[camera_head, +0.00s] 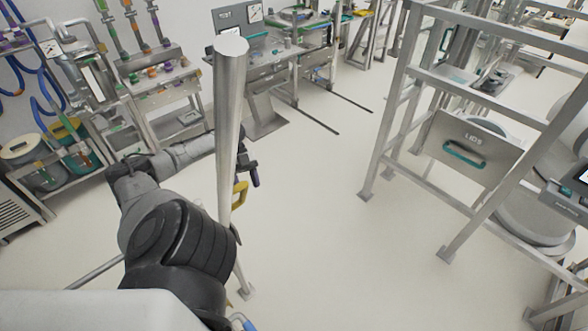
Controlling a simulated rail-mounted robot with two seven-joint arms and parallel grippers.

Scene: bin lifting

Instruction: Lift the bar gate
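A tall silver post (229,120) stands upright close in front of me, its foot plate on the floor. A yellow loop-shaped handle (240,194) shows beside the post at mid-height. I cannot tell whether the upright post itself is the bar gate. A thin silver bar (95,272) shows at lower left and runs behind my arm. My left arm reaches in from the lower left and passes behind the post. My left gripper (253,174) is just right of the post, above the yellow handle, with a small gap visible. Its fingers are small and partly hidden. My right gripper is out of view.
A silver frame (397,95) with a panel labelled LIDS (473,149) stands on the right. Workbenches with bottles and coloured parts (160,80) line the back left. A shelf with bins (60,150) is at far left. The pale floor (320,230) between is clear.

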